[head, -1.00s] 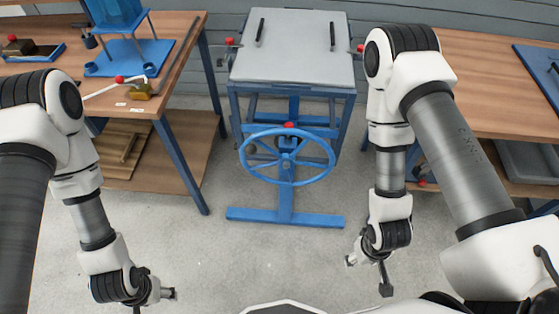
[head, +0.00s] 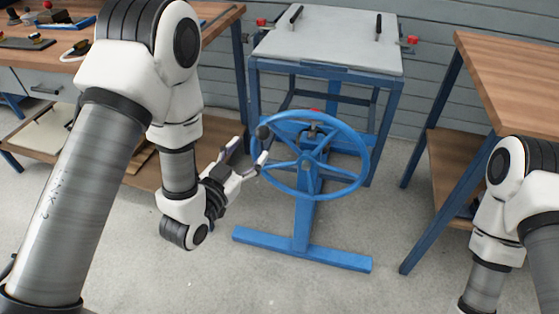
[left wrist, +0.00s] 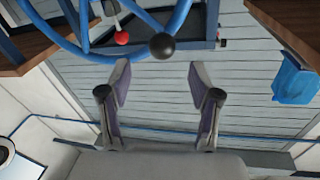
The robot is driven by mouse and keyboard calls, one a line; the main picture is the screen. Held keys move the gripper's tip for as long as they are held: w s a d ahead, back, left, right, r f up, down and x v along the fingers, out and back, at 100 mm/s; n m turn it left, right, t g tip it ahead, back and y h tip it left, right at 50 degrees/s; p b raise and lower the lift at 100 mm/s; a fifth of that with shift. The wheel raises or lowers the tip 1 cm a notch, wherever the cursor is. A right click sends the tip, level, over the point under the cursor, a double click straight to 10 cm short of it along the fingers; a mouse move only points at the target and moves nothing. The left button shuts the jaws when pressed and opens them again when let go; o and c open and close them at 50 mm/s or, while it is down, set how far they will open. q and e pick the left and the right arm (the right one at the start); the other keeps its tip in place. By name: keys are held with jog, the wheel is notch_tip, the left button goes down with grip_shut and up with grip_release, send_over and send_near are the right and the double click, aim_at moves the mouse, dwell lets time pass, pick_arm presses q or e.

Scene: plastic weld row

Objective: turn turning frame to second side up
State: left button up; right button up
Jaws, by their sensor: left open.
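The turning frame (head: 325,45) is a pale grey panel with two black handles, lying flat on a blue stand. The blue handwheel (head: 352,188) stands in front of it, with a black ball knob (head: 263,132) on its left rim. My left gripper (head: 252,151) is open and empty, with its fingers close to the knob. In the left wrist view, the knob (left wrist: 162,46) lies just beyond and between the open fingertips (left wrist: 160,80), and no grip on it shows. My right arm is at the lower right, its gripper out of the picture.
Red knobs sit at the panel's left (head: 261,22) and right (head: 412,40) sides. A wooden bench (head: 515,65) stands at right; another with loose items is at left, partly behind my left arm. The floor (head: 395,205) beside the blue foot bar is clear.

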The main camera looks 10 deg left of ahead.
aim_at(259, 137)
pick_arm(q)
jog(key=shift+w+a, duration=0.1)
jog(key=shift+w, duration=0.1)
jog(key=x, duration=0.7)
jog(key=shift+w+r, duration=0.1)
jog(key=shift+w, duration=0.05)
grip_shut()
